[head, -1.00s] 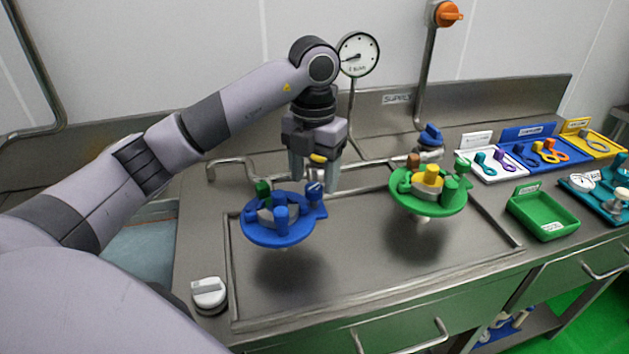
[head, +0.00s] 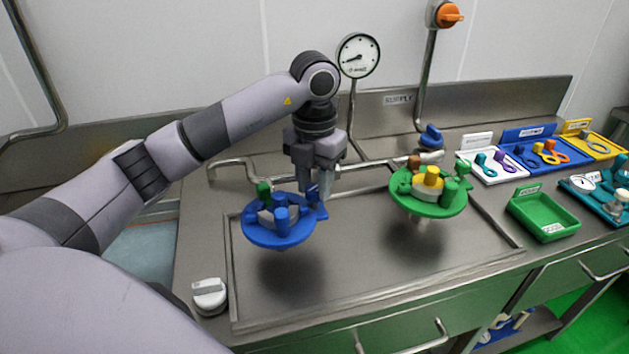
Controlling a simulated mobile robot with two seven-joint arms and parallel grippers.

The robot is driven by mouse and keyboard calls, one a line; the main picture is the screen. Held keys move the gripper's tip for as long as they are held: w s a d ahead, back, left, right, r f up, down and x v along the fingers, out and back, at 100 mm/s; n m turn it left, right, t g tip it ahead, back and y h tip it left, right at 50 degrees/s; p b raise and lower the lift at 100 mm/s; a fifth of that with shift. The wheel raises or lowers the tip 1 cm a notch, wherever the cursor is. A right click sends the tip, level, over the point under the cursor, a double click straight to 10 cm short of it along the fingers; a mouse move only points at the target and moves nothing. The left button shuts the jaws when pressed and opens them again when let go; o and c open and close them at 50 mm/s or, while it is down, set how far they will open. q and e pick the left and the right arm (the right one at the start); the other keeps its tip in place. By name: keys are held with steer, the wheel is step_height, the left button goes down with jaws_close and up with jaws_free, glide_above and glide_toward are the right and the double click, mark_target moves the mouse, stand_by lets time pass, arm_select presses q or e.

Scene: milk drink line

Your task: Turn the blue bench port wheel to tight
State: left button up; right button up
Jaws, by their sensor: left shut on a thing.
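The blue bench port (head: 272,238) is a round blue plate with several blue posts and a green knob (head: 264,190), at the left of the sink area. Its small blue wheel (head: 312,194) sits at the plate's back right and is mostly hidden by the fingers. My left gripper (head: 320,196) points down from above and is shut on the wheel. The wheel's pointer and marks cannot be read here. My right gripper is not in view.
A green plate with a yellow knob (head: 432,176) stands to the right. Behind are a dial gauge (head: 358,55) and a blue valve (head: 431,135). A green tray (head: 545,217) lies right, and a white knob (head: 209,293) front left. The front middle is clear.

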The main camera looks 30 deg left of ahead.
arm_select(q)
steer(key=shift+m, duration=0.3)
steer(key=m+b, duration=0.1)
steer(key=m, duration=0.4)
steer(key=shift+m, duration=0.3)
steer(key=m+b, duration=0.1)
steer(key=m, duration=0.4)
steer(key=m+b, duration=0.1)
steer(key=m, duration=0.5)
steer(key=shift+m, duration=0.4)
steer(key=m, duration=0.5)
steer(key=shift+r+m+b, duration=0.1)
steer(key=shift+m+b, duration=0.2)
steer(key=shift+b, duration=0.1)
steer(key=o, duration=1)
steer(key=shift+d, duration=0.1)
steer(key=shift+o, duration=0.2)
